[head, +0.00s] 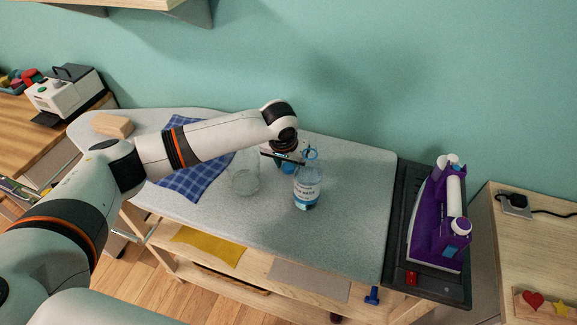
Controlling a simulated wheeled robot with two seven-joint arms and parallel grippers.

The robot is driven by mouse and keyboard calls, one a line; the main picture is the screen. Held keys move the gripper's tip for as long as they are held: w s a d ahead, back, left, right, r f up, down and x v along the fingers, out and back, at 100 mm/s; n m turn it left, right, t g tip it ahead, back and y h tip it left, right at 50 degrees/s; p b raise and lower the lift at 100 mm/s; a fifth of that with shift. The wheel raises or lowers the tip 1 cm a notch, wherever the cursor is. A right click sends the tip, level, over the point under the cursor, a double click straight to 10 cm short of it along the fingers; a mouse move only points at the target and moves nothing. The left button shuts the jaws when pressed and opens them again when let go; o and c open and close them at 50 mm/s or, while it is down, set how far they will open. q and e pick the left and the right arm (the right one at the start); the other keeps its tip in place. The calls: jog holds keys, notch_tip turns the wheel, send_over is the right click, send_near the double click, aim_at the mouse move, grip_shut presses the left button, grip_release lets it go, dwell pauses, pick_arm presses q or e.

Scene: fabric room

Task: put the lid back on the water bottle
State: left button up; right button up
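The water bottle (307,190) stands upright on the grey ironing board. It is clear with a white label and blue near its base. My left gripper (300,157) is at the bottle's neck, seen from above and mostly covered by its own wrist. I cannot tell whether its fingers are open or shut. Some blue shows at the bottle's top and just under the gripper; I cannot make out which part is the lid. My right gripper is not in view.
A clear glass vessel (244,180) stands left of the bottle. A purple iron (437,225) stands on a dark rest (399,237) at right. The board's front right is clear.

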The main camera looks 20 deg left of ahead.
aim_at(288, 167)
pick_arm(q)
jog(key=c, duration=0.6)
notch_tip(288, 167, up, 10)
jog(key=shift+b, duration=0.45)
